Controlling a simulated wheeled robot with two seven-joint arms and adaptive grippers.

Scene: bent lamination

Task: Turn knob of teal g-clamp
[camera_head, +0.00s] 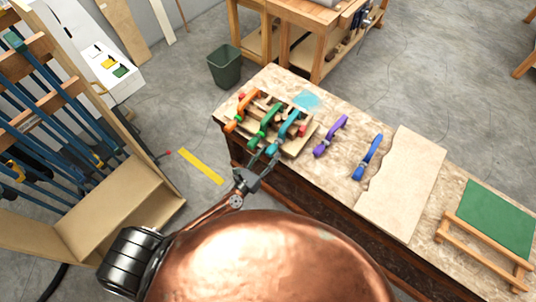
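The teal g-clamp (289,127) sits at the near edge of the workbench, the rightmost of three clamps on a bent wooden piece (297,143). Its knob end (272,149) points toward me, over the bench edge. My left gripper (266,156) is just in front of that knob end, with its two fingers apart. The fingertips are very close to the knob; I cannot tell whether they touch it. My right gripper is not in view.
A green clamp (264,125) and an orange clamp (242,110) stand close to the left. A purple clamp (331,135) and a blue clamp (368,157) lie to the right. A wooden sheet (402,185) covers part of the bench. A rack (120,175) is at left.

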